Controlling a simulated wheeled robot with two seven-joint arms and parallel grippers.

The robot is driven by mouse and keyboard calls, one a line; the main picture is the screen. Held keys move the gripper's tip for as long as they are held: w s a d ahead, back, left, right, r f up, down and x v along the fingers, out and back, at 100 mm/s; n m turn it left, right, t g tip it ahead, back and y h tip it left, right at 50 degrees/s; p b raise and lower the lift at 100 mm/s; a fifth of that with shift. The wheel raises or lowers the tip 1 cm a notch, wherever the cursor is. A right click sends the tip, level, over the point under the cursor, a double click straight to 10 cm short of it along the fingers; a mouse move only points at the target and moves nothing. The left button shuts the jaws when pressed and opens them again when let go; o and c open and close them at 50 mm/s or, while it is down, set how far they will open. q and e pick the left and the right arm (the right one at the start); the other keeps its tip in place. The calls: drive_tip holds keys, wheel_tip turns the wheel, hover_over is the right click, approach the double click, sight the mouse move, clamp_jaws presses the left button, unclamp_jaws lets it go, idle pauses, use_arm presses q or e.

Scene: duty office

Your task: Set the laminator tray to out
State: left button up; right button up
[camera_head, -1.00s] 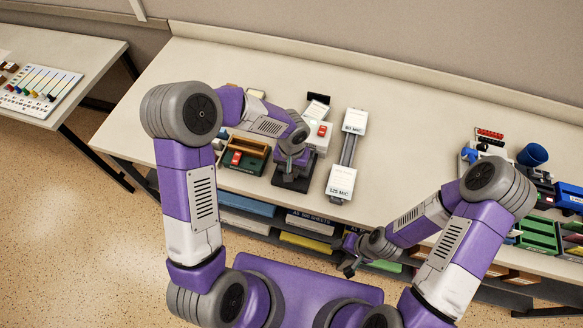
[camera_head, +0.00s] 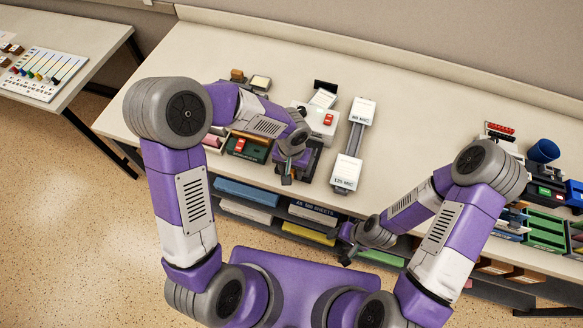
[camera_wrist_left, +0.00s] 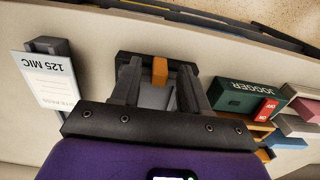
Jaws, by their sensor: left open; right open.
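The laminator (camera_head: 318,119) is a pale box with a red switch on the table, partly hidden by my left arm. A dark tray (camera_head: 313,164) shows at its front, near the table edge. In the left wrist view a dark frame (camera_wrist_left: 125,57) with an orange tab (camera_wrist_left: 160,71) lies ahead of my left gripper. My left gripper (camera_head: 287,178) is open at the tray's front; in the left wrist view its fingers (camera_wrist_left: 160,82) stand either side of the tab. I cannot tell whether they touch it. My right gripper (camera_head: 346,256) is open and empty, in front of the table edge.
A long holder with white 125 MIC (camera_head: 346,172) and second MIC blocks stands right of the laminator. A green jogger (camera_wrist_left: 246,98) with a red switch is close on the other side. Shelves with paper stacks (camera_head: 245,192) lie below. Organisers and a blue cup (camera_head: 543,151) stand far right.

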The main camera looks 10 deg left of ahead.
use_arm(q)
wheel_tip(320, 180, up, 8)
drive_tip(key=shift+f+p, duration=0.2)
drive_tip(key=shift+p, duration=0.2)
idle(0.5)
